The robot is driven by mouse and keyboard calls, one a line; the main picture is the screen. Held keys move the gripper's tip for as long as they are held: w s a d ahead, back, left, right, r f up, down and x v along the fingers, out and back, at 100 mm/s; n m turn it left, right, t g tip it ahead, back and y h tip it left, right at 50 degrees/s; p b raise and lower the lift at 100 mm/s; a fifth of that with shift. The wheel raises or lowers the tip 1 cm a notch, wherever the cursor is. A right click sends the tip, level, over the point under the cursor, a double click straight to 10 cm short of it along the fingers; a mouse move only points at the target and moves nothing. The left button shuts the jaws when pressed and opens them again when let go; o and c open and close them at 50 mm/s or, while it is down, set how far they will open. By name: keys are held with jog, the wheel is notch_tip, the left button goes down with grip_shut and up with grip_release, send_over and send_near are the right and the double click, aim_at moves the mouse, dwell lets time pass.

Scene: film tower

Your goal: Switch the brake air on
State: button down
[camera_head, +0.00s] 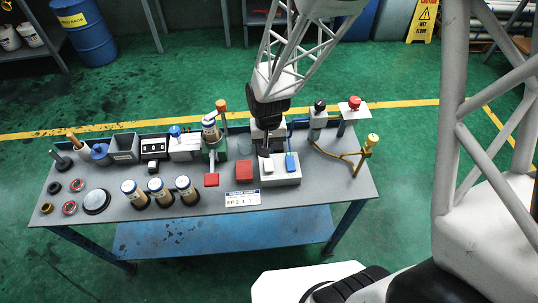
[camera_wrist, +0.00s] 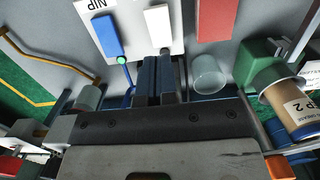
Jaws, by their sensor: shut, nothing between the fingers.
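A white switch box (camera_head: 282,178) stands at the front right of the table. It carries a blue paddle (camera_head: 290,162) and a white paddle (camera_head: 268,166). In the wrist view, the blue paddle (camera_wrist: 106,36) has a lit green lamp (camera_wrist: 121,60) at its end and an upside-down "NIP" label (camera_wrist: 95,5) beside it. The white paddle (camera_wrist: 158,28) has a dull, unlit-looking lamp at its end. No label reading brake is legible. My gripper (camera_head: 264,152) is shut and empty, its fingertips (camera_wrist: 158,60) close to the white paddle's lamp end; contact cannot be told.
A red block (camera_head: 244,170) and a clear cup (camera_wrist: 208,75) are beside the box. A green stand (camera_head: 213,145) with a labelled roll is to the left. A yellow bent pipe (camera_head: 345,156) is to the right. Several canisters (camera_head: 160,190) stand at the front left.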

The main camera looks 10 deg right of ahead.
notch_tip(320, 180, up, 8)
jog(key=shift+w+r, duration=0.2)
jog(key=shift+w, duration=0.25)
dwell(0.4)
jog(key=s+d+r+t, duration=0.2)
jog(key=s+d+r, duration=0.4)
jog(key=s+r, duration=0.3)
jog(key=s+d+r+t, duration=0.1)
jog(key=s+d+r, duration=0.5)
jog(key=s+r, duration=0.3)
jog(key=shift+d+r+t, duration=0.4)
jog(key=shift+r, duration=0.5)
